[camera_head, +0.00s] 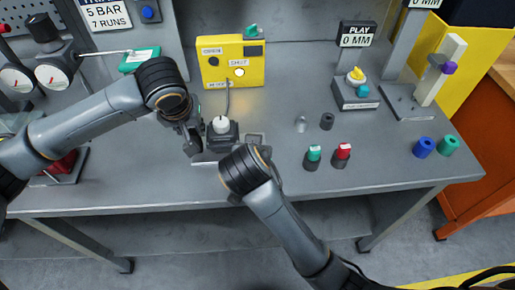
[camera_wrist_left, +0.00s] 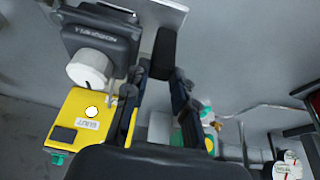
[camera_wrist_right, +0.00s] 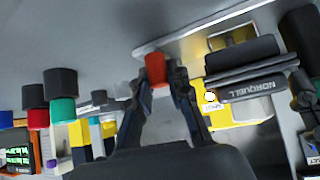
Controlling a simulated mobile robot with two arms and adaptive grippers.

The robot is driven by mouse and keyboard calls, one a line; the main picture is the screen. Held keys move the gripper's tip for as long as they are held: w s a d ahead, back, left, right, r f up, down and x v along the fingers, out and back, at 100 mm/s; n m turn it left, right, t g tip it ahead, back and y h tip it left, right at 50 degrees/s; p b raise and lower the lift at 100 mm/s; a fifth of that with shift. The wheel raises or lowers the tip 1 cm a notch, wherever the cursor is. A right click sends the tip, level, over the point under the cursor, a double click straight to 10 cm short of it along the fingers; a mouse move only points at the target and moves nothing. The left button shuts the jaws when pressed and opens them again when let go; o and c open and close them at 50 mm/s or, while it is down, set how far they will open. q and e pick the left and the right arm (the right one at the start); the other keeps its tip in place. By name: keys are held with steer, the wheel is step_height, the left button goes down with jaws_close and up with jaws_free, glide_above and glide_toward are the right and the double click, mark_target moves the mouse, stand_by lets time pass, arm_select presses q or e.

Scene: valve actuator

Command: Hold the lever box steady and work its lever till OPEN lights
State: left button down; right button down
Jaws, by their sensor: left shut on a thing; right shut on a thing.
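The dark lever box (camera_head: 221,138) with a round white knob stands on a plate near the table's front edge; it also shows in the left wrist view (camera_wrist_left: 108,38) and right wrist view (camera_wrist_right: 240,80). My left gripper (camera_head: 188,148) is left of it, shut on a black grip (camera_wrist_left: 164,50). My right gripper (camera_wrist_right: 158,75) is shut on a red handle (camera_wrist_right: 156,66) beside the box; my right arm hides this in the head view. How grip and handle join the box is unclear. Behind is the yellow indicator box (camera_head: 215,70); the lamp (camera_head: 240,72) at its SHUT label glows white.
A green-topped and a red-topped piece (camera_head: 343,152) stand right of my right arm. Blue and green rings (camera_head: 424,147) lie farther right. A PLAY stand (camera_head: 355,93) is at the back. Gauges (camera_head: 52,75) are on the left. The table's front edge is close.

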steer(key=shift+a, duration=0.1)
steer(key=c, duration=1.2)
jaws_free()
steer(key=shift+f, duration=0.1)
steer(key=d+n+y, duration=0.2)
steer(key=shift+w+n, duration=0.2)
steer(key=shift+n, duration=0.2)
steer(key=d+n+y, duration=0.1)
steer(key=n, duration=0.1)
steer(key=w+n+y, duration=0.1)
steer(key=n+y, duration=0.1)
steer(key=shift+d, duration=0.4)
steer(key=n+y, duration=0.1)
steer(key=w+d+n+g+y, duration=0.1)
steer(key=n+g, duration=0.1)
steer(key=shift+w+d+n+y, duration=0.25)
steer(key=shift+n+y, duration=0.15)
steer(key=w+n+g+y, duration=0.1)
steer(key=n, duration=0.1)
steer(key=w+n+g+y, duration=0.1)
steer(key=n, duration=0.1)
steer(key=shift+d, duration=0.4)
steer(key=v, duration=1.2)
steer(key=shift+w+n+g, duration=0.3)
steer(key=shift+w+g, duration=0.05)
steer(key=shift+g, duration=0.05)
